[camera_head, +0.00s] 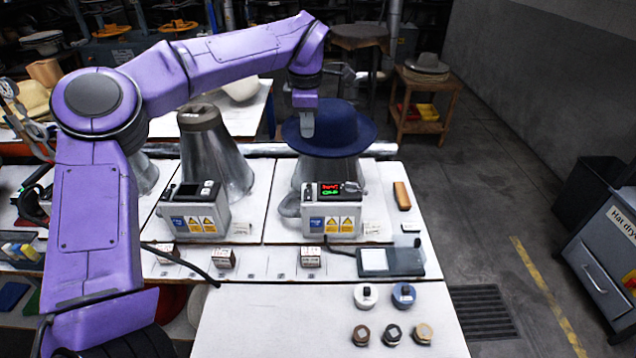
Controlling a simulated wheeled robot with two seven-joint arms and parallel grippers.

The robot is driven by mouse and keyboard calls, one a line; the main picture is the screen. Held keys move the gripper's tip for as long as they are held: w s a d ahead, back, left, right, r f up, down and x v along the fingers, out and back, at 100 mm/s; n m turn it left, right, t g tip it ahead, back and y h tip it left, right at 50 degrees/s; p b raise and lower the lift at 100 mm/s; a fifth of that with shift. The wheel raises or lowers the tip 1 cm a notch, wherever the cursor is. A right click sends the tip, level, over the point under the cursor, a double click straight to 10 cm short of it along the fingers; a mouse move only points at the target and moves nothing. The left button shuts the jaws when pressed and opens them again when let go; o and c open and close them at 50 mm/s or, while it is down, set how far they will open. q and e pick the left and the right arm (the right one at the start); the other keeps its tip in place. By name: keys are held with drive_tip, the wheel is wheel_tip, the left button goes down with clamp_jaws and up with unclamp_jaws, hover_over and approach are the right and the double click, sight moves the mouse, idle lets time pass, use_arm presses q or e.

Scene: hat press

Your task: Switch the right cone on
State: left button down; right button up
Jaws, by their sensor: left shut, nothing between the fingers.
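The right cone (298,178) is metal and stands on the white bench with a dark blue hat (350,125) on its top. Its control box (312,210) stands in front of it, with a display (340,188) lit in red and green. My left gripper (307,128) is shut and empty. It points down in front of the hat's left part in the picture; I cannot tell whether it touches the hat. My right gripper is not in view.
A second cone (212,155) with a grey-brown top stands to the left, its control box (195,212) showing a dark display. A tan block (402,195) and a flat dark device (408,262) lie to the right. Several small round items sit on the front table (270,320).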

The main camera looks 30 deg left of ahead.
use_arm(q)
drive_tip(key=b, duration=0.4)
hover_over(308, 190)
drive_tip(key=s+d, duration=0.1)
drive_tip(key=s, duration=0.1)
wheel_tip(308, 190, down, 5)
drive_tip(key=f+p, duration=0.1)
drive_tip(key=f, duration=0.3)
drive_tip(key=w+f+p, duration=0.1)
drive_tip(key=f, duration=0.3)
drive_tip(key=f+p, duration=0.1)
drive_tip(key=f, duration=0.4)
drive_tip(key=shift+w+a, duration=0.25)
drive_tip(key=shift+a, duration=0.1)
drive_tip(key=shift+f, duration=0.45)
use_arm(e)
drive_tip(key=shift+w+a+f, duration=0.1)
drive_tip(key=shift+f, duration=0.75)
